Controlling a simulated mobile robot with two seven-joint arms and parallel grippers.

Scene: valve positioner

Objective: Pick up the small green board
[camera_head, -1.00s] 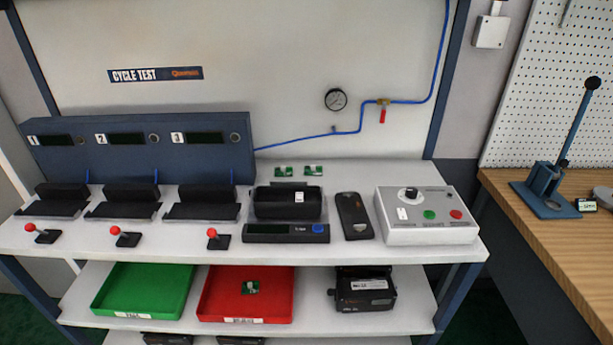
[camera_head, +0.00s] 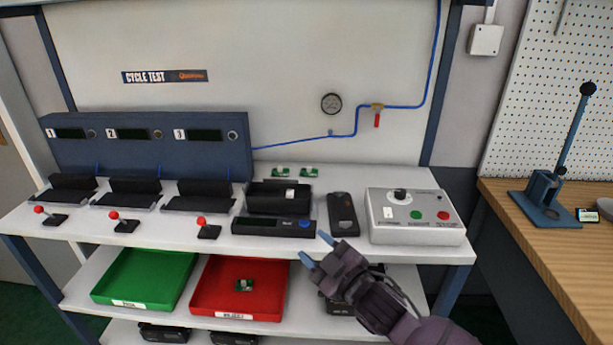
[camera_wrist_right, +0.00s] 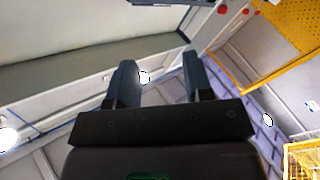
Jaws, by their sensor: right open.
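Two small green boards lie on the white bench top behind the black scale tray, a left one (camera_head: 281,172) and a right one (camera_head: 309,172). Another small green board (camera_head: 244,285) lies in the red tray (camera_head: 205,296) on the shelf below. My right gripper (camera_head: 316,248) is open and empty, in front of the bench's front edge, to the right of the red tray and apart from all boards. In the right wrist view its two fingers (camera_wrist_right: 157,80) stand apart with nothing between them. My left gripper is not in view.
A scale (camera_head: 272,226) with a black tray, a dark handheld device (camera_head: 342,214) and a grey control box (camera_head: 416,222) stand on the bench. A green tray (camera_head: 150,279) sits beside the red tray. My right arm partly hides a black unit on the shelf.

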